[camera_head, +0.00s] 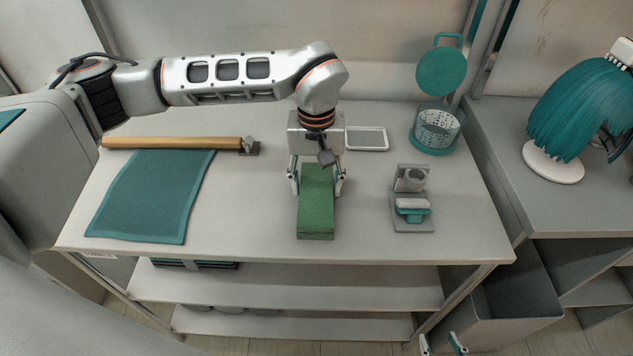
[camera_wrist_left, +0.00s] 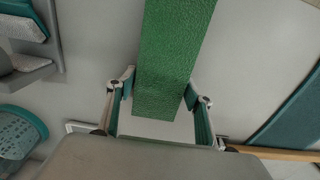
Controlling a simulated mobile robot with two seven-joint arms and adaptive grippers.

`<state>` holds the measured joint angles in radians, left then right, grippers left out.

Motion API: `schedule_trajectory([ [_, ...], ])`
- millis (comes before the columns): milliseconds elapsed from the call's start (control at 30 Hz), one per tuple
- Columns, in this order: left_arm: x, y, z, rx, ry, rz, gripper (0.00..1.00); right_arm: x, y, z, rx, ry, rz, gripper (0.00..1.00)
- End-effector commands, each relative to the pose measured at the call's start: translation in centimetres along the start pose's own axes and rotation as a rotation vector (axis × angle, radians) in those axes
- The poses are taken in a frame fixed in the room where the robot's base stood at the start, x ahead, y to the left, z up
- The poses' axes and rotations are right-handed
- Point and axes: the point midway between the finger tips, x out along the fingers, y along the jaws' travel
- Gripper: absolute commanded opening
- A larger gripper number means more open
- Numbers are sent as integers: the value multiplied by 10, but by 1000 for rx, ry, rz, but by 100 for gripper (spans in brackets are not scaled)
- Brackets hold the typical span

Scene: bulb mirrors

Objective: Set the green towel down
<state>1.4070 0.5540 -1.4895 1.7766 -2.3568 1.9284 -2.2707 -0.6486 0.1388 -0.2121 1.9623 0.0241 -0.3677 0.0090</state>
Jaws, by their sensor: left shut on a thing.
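The green towel (camera_head: 316,215) is folded into a long, narrow stack near the middle of the table (camera_head: 265,225). My left gripper (camera_head: 316,184) points down with one finger on each long side of the towel, shut on it near its back end. In the left wrist view, the towel (camera_wrist_left: 172,60) runs between the two fingers (camera_wrist_left: 160,97). I cannot tell whether its underside touches the table. My right gripper (camera_head: 442,345) shows only its fingertips at the bottom edge of the head view; they are apart with nothing between them.
A teal mat (camera_head: 150,195) and a wooden roller (camera_head: 175,143) lie at left. A small tray (camera_head: 367,139) lies behind. A grey stand (camera_head: 412,205) and a teal perforated cup (camera_head: 437,130) stand right. The table is clear on both sides of the towel.

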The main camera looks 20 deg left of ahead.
Motion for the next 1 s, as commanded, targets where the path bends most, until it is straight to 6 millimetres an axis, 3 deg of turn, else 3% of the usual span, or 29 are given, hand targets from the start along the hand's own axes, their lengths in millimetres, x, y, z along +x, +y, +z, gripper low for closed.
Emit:
schedule_trajectory([
  [200,1,0,0,1,1,0,28,0,0,-2,0,3,1,40],
  [233,1,0,0,1,1,0,57,0,0,-2,0,3,1,40],
  [300,1,0,0,1,1,0,68,0,0,-2,0,3,1,40],
  [667,-2,0,0,0,1,1,68,0,0,-1,0,0,0,40],
  [833,-21,0,-1,1,5,2,68,0,0,1,0,-2,-1,40],
  [1000,-56,0,-2,0,7,2,68,0,0,0,0,-2,0,40],
])
